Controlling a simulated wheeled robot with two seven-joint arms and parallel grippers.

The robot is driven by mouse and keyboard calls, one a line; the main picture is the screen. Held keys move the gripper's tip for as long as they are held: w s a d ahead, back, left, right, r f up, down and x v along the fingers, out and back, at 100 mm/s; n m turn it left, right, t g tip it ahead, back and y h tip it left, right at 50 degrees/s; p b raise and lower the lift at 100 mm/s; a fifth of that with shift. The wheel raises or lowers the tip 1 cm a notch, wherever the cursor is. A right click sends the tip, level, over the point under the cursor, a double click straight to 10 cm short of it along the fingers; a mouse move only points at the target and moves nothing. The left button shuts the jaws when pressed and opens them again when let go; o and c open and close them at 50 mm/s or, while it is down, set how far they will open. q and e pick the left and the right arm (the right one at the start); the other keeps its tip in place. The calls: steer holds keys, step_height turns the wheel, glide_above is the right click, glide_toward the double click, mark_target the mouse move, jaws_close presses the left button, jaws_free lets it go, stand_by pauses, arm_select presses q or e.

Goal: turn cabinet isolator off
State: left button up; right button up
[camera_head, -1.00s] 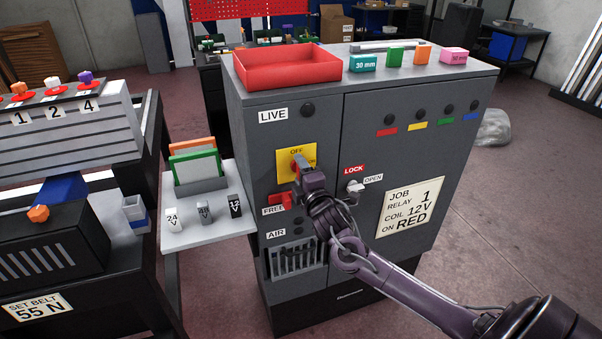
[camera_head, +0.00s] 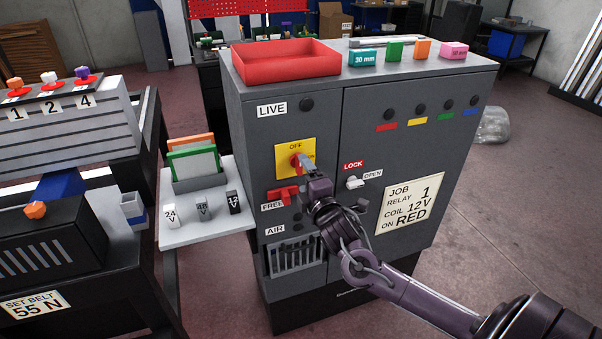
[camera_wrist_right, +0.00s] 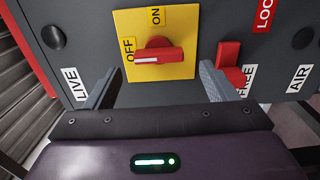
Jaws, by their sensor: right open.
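The cabinet isolator is a red knob on a yellow plate (camera_head: 283,172) on the grey cabinet's left front; the knob (camera_wrist_right: 160,56) shows clearly in the right wrist view. There its bar lies across the plate and its white-marked end points to the OFF label (camera_wrist_right: 130,49). The ON label (camera_wrist_right: 156,16) is at the plate's top in that view. My right gripper (camera_head: 307,164) is open in front of the plate. In the wrist view its fingers (camera_wrist_right: 158,72) stand apart, one on each side below the knob, holding nothing. My left gripper is out of view.
A red lever (camera_head: 284,196) at FREE sits just below the isolator. A LOCK/OPEN handle (camera_head: 354,183) is to the right. The LIVE lamp (camera_head: 306,104) looks dark. A side shelf (camera_head: 205,236) with small blocks stands left of the cabinet. A red tray (camera_head: 287,68) lies on top.

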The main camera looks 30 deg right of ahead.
steer(key=shift+b+v, duration=0.3)
steer(key=shift+v, duration=1.45)
steer(key=s+d+f+m+g, duration=0.2)
steer(key=f+g, duration=0.1)
steer(key=f, duration=0.9)
steer(key=s+d+f+m+g, duration=0.2)
steer(key=f, duration=1.1)
steer(key=s+a+f+m+g, duration=0.1)
steer(key=s+f+m+g, duration=0.1)
steer(key=s+f, duration=0.45)
steer(key=s+a+f+m+g, duration=0.1)
steer(key=s+f+g, duration=0.15)
steer(key=f, duration=0.75)
steer(key=s+a+f+m+g+y, duration=0.1)
steer(key=s+a+f, duration=0.4)
steer(key=s, duration=0.5)
steer(key=s+a+f+m+g+y, duration=0.1)
steer(key=s+a+f+m+g, duration=0.2)
steer(key=s+a+f, duration=0.2)
steer(key=s+a+f+m+g+y, duration=0.2)
steer(key=s+a+f, duration=0.3)
steer(key=s+f, duration=0.5)
steer(key=s+g, duration=0.1)
steer(key=s, duration=0.5)
steer(key=shift+s+a+f, duration=0.2)
steer(key=shift+s, duration=0.1)
